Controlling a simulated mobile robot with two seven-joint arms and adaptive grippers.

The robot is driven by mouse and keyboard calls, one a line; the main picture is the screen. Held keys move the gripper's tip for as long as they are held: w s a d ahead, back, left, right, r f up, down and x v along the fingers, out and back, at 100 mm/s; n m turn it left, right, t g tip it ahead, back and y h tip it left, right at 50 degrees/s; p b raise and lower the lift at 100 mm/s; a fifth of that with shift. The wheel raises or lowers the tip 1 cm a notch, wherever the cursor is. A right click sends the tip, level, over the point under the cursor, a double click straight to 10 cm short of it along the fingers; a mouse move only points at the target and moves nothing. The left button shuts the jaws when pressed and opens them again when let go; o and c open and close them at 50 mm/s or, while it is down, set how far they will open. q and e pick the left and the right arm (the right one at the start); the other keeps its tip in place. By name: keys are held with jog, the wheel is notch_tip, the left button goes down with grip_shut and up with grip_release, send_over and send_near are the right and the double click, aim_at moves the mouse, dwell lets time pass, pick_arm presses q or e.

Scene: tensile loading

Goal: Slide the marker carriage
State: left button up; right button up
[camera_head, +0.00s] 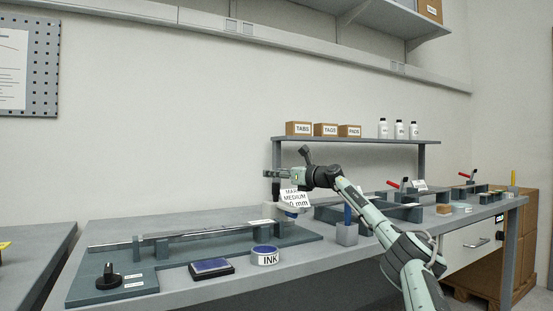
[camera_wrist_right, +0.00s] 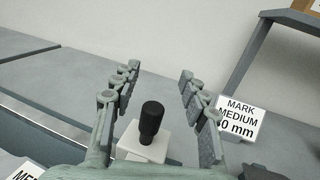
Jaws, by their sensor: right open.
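The marker carriage shows in the right wrist view as a pale block with an upright black knob (camera_wrist_right: 150,122). My right gripper (camera_wrist_right: 160,72) is open, with one finger on each side of the knob in that view; I see no contact. In the head view my right gripper (camera_head: 274,174) is above the right end of the long fixture (camera_head: 185,252), which carries a thin metal bar along its length. My left gripper is not in view.
An ink pad (camera_head: 211,267) and a round INK tin (camera_head: 265,255) sit along the bench front. A dark knob (camera_head: 108,277) is at the fixture's left end. A grey block (camera_head: 347,233) holds a blue upright item. A raised shelf (camera_head: 360,139) stands behind with boxes and bottles.

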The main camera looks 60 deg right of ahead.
jog(key=shift+r, duration=2.75)
